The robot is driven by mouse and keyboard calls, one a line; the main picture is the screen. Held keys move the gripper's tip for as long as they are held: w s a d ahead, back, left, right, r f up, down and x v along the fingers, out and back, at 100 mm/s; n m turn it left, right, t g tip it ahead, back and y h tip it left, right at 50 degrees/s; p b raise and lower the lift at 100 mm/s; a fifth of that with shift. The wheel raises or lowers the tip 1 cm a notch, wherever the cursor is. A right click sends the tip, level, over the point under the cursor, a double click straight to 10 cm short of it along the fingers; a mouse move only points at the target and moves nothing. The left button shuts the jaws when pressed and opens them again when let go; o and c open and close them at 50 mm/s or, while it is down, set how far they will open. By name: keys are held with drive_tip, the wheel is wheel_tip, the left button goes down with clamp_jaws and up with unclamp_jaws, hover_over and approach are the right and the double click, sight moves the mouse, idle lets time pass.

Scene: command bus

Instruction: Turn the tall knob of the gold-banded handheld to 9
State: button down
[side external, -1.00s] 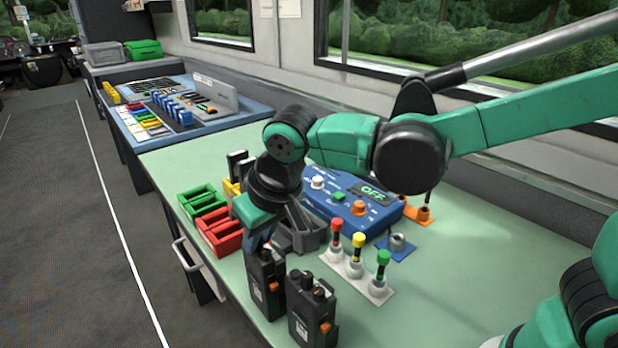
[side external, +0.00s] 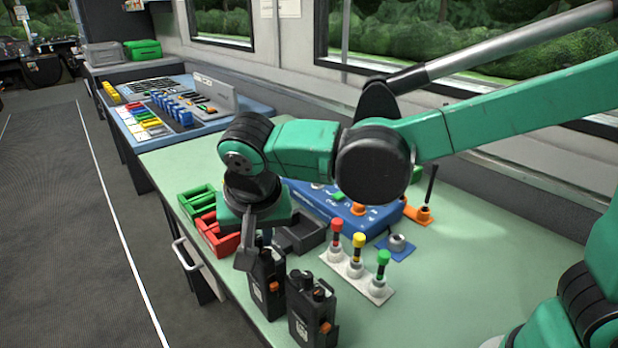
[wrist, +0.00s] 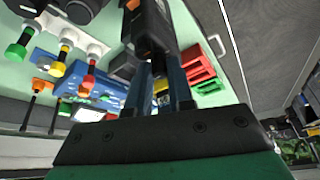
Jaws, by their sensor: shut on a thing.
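Two black handhelds stand upright at the bench's near edge: a rear one (side external: 266,284) and a front one (side external: 311,312). Each has an orange button on its side. No gold band can be made out on either. My gripper (side external: 256,250) is at the top of the rear handheld, tilted, and shut on its knob. The fingers largely hide the knob, and its setting cannot be read. In the wrist view, my two blue-grey fingers (wrist: 159,70) reach to the top of this handheld (wrist: 152,28).
A row of red, yellow and green levers (side external: 356,262) stands just right of the handhelds. A blue box with knobs (side external: 345,212), a dark grey tray (side external: 302,236), and red (side external: 212,232) and green (side external: 194,203) racks lie behind.

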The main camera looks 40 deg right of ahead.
idle(0.3)
drive_tip(key=c, duration=0.8)
unclamp_jaws()
drive_tip(key=shift+v, duration=2.8)
drive_tip(key=s+d+f+n+t, duration=0.1)
drive_tip(key=d+n, duration=0.1)
drive_tip(key=d, duration=0.3)
drive_tip(key=s+d+f+n+t+y, duration=0.1)
drive_tip(key=s+d+f, duration=0.1)
drive_tip(key=d, duration=0.3)
drive_tip(key=s+d+f+n+t, duration=0.1)
drive_tip(key=d+n, duration=0.1)
drive_tip(key=d, duration=0.4)
drive_tip(key=shift+s+d+f+n+y, duration=0.1)
drive_tip(key=shift+s+f+n+y, duration=0.2)
drive_tip(key=shift+s+y, duration=0.1)
